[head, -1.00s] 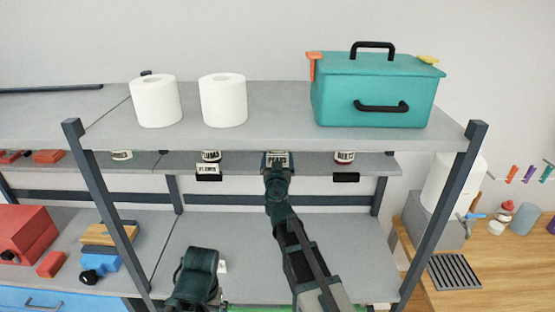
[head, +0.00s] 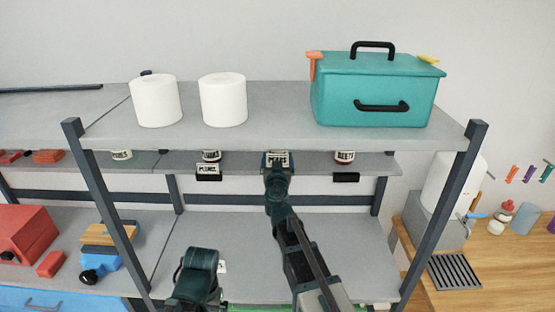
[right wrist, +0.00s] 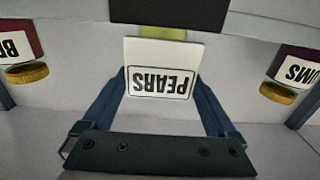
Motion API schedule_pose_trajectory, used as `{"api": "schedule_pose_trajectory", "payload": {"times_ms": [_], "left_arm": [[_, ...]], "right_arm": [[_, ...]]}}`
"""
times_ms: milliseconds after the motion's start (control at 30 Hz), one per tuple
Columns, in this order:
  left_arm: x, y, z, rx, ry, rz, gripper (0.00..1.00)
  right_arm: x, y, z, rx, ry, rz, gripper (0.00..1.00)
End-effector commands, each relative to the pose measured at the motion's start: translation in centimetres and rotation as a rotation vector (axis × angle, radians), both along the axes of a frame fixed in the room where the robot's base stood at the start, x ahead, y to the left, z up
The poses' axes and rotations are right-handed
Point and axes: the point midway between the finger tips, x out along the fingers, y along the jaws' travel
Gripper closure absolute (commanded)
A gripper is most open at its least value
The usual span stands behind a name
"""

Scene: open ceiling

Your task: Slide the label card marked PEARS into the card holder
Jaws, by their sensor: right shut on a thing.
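The PEARS card (right wrist: 160,82) is white with a black-framed label and appears upside down in the right wrist view. My right gripper (right wrist: 163,90) is shut on it, with a finger at each side. In the head view my right gripper (head: 277,170) is at the front edge of the middle shelf. In the head view my gripper hides that holder. Part of my left arm (head: 196,272) shows low in the head view; its fingers cannot be made out.
A PLUMS jar (head: 211,155) and a BEETS jar (head: 345,157) flank my right gripper. The PLUMS holder (head: 208,172) has a card; the right holder (head: 346,177) looks bare. The upper shelf (head: 275,115) overhangs, carrying white rolls and a teal box (head: 375,90).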

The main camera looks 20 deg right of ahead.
Motion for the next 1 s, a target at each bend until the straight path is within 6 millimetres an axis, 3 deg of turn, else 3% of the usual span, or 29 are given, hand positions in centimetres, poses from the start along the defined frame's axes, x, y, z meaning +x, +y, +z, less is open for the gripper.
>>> {"api": "schedule_pose_trajectory", "payload": {"times_ms": [1000], "left_arm": [[0.0, 0.0, -2.5, 0.0, 0.0, 0.0, 0.0]], "right_arm": [[0.0, 0.0, -2.5, 0.0, 0.0, 0.0, 0.6]]}}
